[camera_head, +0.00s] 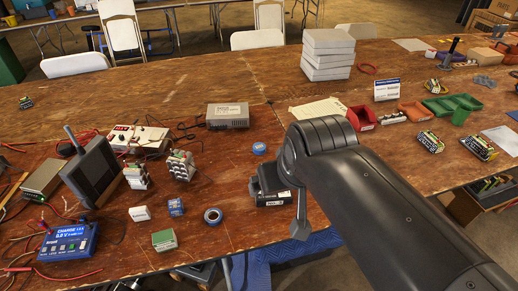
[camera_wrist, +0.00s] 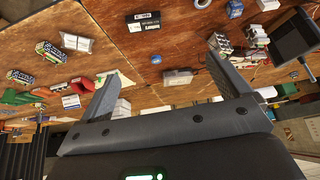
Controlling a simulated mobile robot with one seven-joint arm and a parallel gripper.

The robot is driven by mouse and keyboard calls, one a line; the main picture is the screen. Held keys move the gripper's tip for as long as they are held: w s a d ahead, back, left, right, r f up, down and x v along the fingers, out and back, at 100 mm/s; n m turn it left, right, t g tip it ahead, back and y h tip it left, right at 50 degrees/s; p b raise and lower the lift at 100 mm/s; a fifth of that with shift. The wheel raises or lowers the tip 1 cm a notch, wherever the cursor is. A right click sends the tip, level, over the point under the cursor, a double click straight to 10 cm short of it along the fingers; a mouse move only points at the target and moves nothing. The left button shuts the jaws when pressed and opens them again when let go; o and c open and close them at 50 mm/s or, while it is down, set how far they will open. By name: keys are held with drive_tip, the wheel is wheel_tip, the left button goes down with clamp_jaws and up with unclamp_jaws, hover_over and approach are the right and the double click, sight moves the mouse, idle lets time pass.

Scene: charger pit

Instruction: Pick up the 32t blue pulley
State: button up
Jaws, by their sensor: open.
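A small round blue piece (camera_head: 259,148), which looks like the blue pulley, lies on the wooden table beyond a black box. It also shows in the wrist view (camera_wrist: 156,58), between my fingers in the picture but apart from them. I cannot tell for certain which is the 32t pulley. My gripper (camera_wrist: 162,62) is open and empty above the table. In the head view my arm hides much of it.
A black labelled box (camera_head: 272,197) sits partly behind my gripper. A blue box (camera_head: 176,207), a green box (camera_head: 164,240) and a blue charger (camera_head: 68,243) stand to the left. A grey power supply (camera_head: 228,116) stands behind. Bare wood surrounds the small round piece.

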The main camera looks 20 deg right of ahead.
drive_tip(key=c, duration=0.3)
drive_tip(key=shift+c, duration=0.2)
drive_tip(key=g, duration=0.1)
hover_over(259, 146)
drive_tip(key=s, duration=0.3)
drive_tip(key=f, duration=2.8)
drive_tip(key=shift+w+d+f, duration=0.1)
drive_tip(key=shift+w+f, duration=0.1)
drive_tip(key=shift+f, duration=0.05)
drive_tip(key=shift+s+x, duration=0.15)
drive_tip(key=shift+x, duration=1.45)
drive_tip(key=shift+s+x, duration=0.2)
drive_tip(key=shift+x, duration=1.35)
